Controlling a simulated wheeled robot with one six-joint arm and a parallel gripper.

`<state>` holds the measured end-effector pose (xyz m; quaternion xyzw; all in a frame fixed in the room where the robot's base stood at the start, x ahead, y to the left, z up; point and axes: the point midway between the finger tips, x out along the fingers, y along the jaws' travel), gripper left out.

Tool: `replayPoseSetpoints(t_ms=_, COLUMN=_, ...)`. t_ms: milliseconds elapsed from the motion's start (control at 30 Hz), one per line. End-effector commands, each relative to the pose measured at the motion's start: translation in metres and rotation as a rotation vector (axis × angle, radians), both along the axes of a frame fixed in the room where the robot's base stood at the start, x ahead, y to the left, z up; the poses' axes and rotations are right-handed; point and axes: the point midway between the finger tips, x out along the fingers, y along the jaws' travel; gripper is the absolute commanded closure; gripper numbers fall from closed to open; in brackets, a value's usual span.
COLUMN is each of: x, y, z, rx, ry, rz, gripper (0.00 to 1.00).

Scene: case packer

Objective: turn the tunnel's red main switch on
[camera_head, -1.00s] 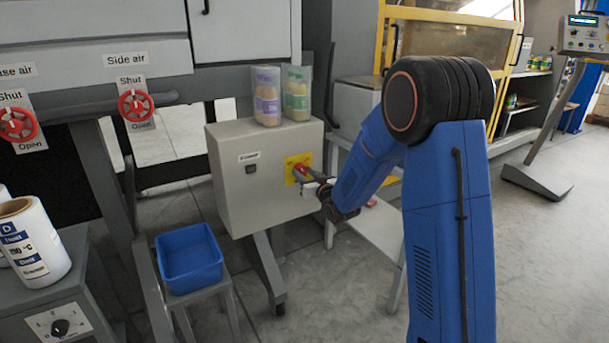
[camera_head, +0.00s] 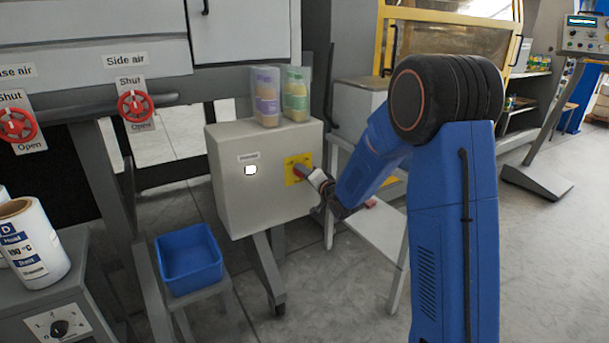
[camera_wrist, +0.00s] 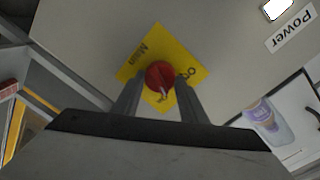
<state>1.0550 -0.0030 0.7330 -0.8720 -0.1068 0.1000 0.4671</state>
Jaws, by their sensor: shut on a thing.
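The red main switch (camera_wrist: 160,76) sits on a yellow plate (camera_wrist: 137,67) on the front of a grey cabinet (camera_head: 232,200). My gripper (camera_wrist: 158,98) is shut on the switch knob, one finger on each side of it. In the head view my gripper (camera_head: 310,177) reaches the yellow plate from the right and hides part of the knob. The power lamp (camera_head: 250,170) on the cabinet is lit white, and it also shows in the wrist view (camera_wrist: 278,9). The wrist picture is rotated against the plate's lettering.
Two clear containers (camera_head: 267,97) (camera_head: 296,95) stand on top of the cabinet. A blue bin (camera_head: 189,258) sits on a small stand at lower left. Two red valve wheels (camera_head: 135,106) (camera_head: 17,124) are on the machine at left. Open floor lies in front of the cabinet.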

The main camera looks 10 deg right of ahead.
Motion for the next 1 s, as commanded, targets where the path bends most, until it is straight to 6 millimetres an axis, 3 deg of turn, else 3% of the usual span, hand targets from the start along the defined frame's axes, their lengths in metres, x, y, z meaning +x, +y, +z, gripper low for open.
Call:
replayPoseSetpoints(t_ms=500, x=0.0002, y=-0.0017, z=-0.0011, rx=0.318, ry=0.105, rz=-0.002, gripper=0.84)
replayPoseSetpoints(t_ms=1000, x=0.0002, y=-0.0019, z=-0.0015, rx=0.377, ry=0.124, rz=-0.001, gripper=0.84)
